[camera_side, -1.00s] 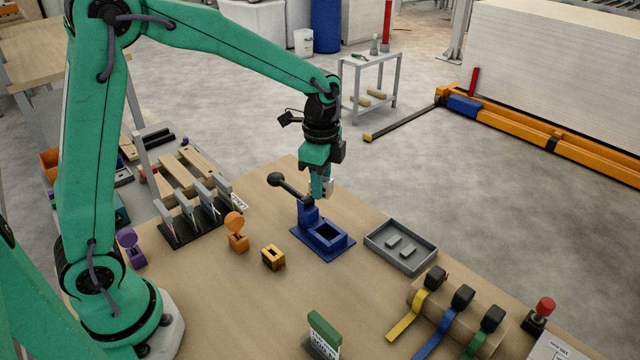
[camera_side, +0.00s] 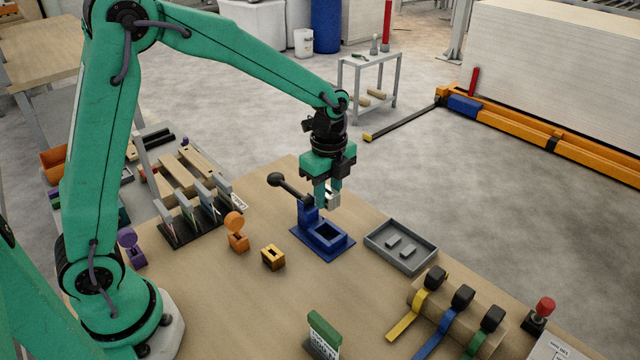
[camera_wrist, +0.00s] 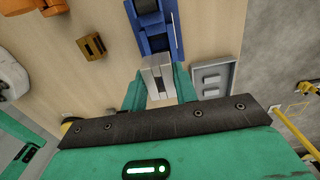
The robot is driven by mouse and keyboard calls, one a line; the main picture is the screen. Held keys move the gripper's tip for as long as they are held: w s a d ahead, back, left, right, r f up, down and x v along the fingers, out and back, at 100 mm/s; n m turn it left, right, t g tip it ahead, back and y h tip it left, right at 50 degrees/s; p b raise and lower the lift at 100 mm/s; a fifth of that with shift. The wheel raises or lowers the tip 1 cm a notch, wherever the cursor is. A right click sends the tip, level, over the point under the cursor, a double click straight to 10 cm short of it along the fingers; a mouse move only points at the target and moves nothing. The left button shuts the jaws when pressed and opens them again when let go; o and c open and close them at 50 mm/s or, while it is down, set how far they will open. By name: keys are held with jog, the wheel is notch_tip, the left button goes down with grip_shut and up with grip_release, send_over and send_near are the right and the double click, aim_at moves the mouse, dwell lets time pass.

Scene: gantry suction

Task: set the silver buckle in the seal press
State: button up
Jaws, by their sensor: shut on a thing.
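The silver buckle (camera_wrist: 158,78) is a pale metal block held between the two green fingers of my gripper (camera_wrist: 160,92). In the side view my gripper (camera_side: 328,200) is shut on the buckle (camera_side: 334,197), whose far part is partly hidden by a finger. It hangs above and just behind the blue seal press (camera_side: 322,238). The press has a square opening on top and a black-knobbed lever raised to the left. In the wrist view the press (camera_wrist: 156,42) lies just beyond the buckle, which covers part of it.
A grey tray (camera_side: 378,254) with two small grey blocks stands right of the press. An orange-yellow slotted block (camera_side: 273,257) and an orange round-topped piece (camera_side: 236,232) stand left. Yellow, blue and green straps (camera_side: 408,327) lie at front right. The table before the press is clear.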

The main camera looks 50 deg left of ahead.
jog(key=shift+f, duration=0.15)
jog(key=shift+f, duration=2.75)
jog(key=shift+f, duration=1.35)
jog(key=o, duration=1.1)
jog(key=shift+c, duration=0.2)
jog(key=shift+r, duration=0.1)
jog(key=shift+r, duration=3.85)
